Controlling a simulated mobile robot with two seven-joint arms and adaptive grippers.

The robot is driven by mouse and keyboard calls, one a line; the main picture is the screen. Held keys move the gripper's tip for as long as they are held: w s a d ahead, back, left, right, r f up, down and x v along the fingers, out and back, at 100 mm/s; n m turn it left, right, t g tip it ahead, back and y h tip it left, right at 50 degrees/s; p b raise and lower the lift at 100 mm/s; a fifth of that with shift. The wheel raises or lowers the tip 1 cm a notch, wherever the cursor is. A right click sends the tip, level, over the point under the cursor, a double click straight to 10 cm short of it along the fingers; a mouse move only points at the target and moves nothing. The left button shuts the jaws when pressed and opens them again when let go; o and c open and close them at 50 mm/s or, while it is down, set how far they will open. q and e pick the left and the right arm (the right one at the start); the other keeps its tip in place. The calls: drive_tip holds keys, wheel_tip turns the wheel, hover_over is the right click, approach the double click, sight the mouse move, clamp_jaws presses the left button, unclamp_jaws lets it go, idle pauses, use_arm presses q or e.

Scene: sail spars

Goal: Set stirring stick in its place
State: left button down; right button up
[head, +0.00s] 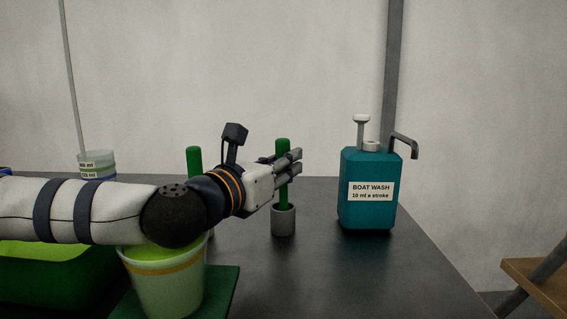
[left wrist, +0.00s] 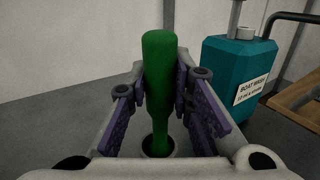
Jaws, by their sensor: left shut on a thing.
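The green stirring stick (head: 283,200) stands upright, its lower end in the mouth of a small grey cup-shaped holder (head: 283,222). My left gripper (head: 289,170) is shut around the stick's upper part, above the holder. In the left wrist view the thick green stick (left wrist: 160,75) is between the purple finger pads, and its narrower lower end reaches into the round holder (left wrist: 159,146). How deep it sits is hidden. My right gripper is not in view.
A teal boat wash pump bottle (head: 369,205) stands right of the holder. A pale bucket (head: 163,286) on a green mat (head: 222,289) is under my left arm. Another green rod (head: 193,158) and a measuring cup (head: 97,164) are behind the arm. Table is clear at front right.

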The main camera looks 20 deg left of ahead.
sight(283, 138)
use_arm(q)
drive_tip(key=shift+d+f+g, duration=0.15)
drive_tip(key=shift+f+g, duration=0.15)
drive_tip(key=shift+f, duration=1.15)
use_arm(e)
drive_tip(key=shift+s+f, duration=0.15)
use_arm(q)
drive_tip(key=c, duration=1.4)
unclamp_jaws()
drive_tip(key=shift+s, duration=0.1)
drive_tip(key=shift+o, duration=0.2)
drive_tip(key=r+p, duration=0.4)
drive_tip(key=r, duration=0.4)
drive_tip(key=shift+w+r, duration=0.15)
drive_tip(key=shift+w, duration=0.05)
drive_tip(key=shift+w+a+f, duration=0.15)
drive_tip(key=shift+a+f, duration=0.05)
drive_tip(key=shift+f, duration=0.05)
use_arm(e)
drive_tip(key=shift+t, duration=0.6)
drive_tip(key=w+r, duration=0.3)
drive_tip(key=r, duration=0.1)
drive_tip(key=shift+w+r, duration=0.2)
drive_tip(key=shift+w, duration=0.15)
